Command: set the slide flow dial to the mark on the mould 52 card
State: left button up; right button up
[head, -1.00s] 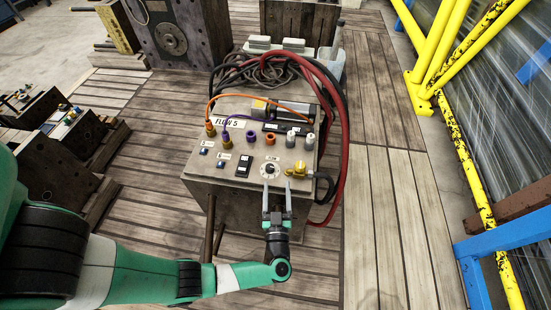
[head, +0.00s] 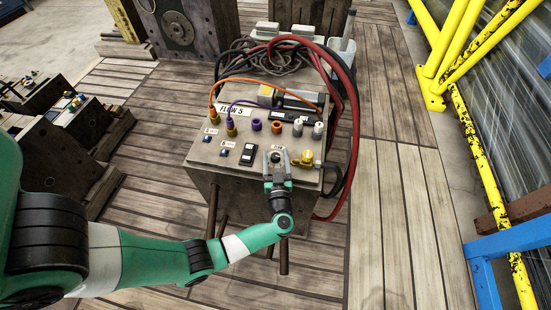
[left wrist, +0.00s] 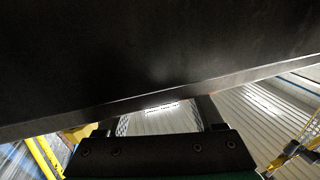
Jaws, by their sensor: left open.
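The slide flow dial (head: 275,158) is a dark round knob on the front right of the block's top in the head view. My left gripper (head: 276,154) is open, its fingers one on each side of the knob. I cannot tell whether they touch it. The fingers and wrist hide much of the dial's white face and its marks. In the left wrist view my left gripper (left wrist: 163,113) shows below a large dark surface; the knob is not clear there. My right gripper is not in view.
A yellow fitting (head: 304,159) with a dark hose sits just right of the dial. A black switch (head: 248,154) is to its left. Coloured connectors, cables and red hoses (head: 352,130) crowd the back and right. Wooden decking on the right is clear.

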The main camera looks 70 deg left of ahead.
pick_arm(q)
jog(key=shift+a, duration=0.1)
grip_shut()
jog(key=m+t+p, duration=0.1)
jog(key=t+h+p, duration=0.1)
jog(key=p, duration=0.1)
jog(key=shift+s+r+m+t+p, duration=0.1)
jog(key=shift+r+m+t+p, duration=0.1)
jog(key=shift+m+t+p, duration=0.15)
jog(key=shift+f+m+t+h+p, duration=0.1)
jog(key=shift+m+t+h+p, duration=0.45)
jog(key=shift+m+t, duration=0.15)
jog(key=shift+f+m+t+h, duration=0.15)
jog(key=shift+m+t+h, duration=0.5)
jog(key=shift+t, duration=0.3)
jog(key=shift+f+m+t+h+b, duration=0.1)
jog(key=shift+m+t+h+b, duration=0.25)
jog(key=shift+m+t+h, duration=0.5)
grip_release()
